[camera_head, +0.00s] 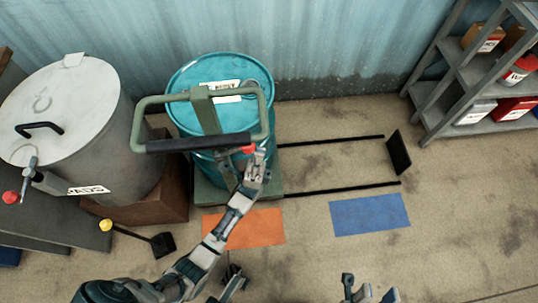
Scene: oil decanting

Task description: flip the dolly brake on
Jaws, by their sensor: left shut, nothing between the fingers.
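The green dolly stands against the back wall, with its base (207,194) under a teal drum (240,68) and its handle frame (142,108) in front of the drum. A black grip (200,143) runs along the near side of the handle. A small red part (248,149), possibly the brake lever, shows at the grip's right end. My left gripper (257,158) is shut and empty, close beside the red part; I cannot tell whether they touch. My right gripper (368,292) is at the bottom edge, partly cut off, its fingers apart.
A grey tank (140,150) with a lid and red-handled tap stands at left. Black floor rails (340,190) run right to a black plate (398,152). Orange (265,228) and blue (370,214) mats lie in front. A grey shelf (450,85) stands at right. Floor at lower right is clear.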

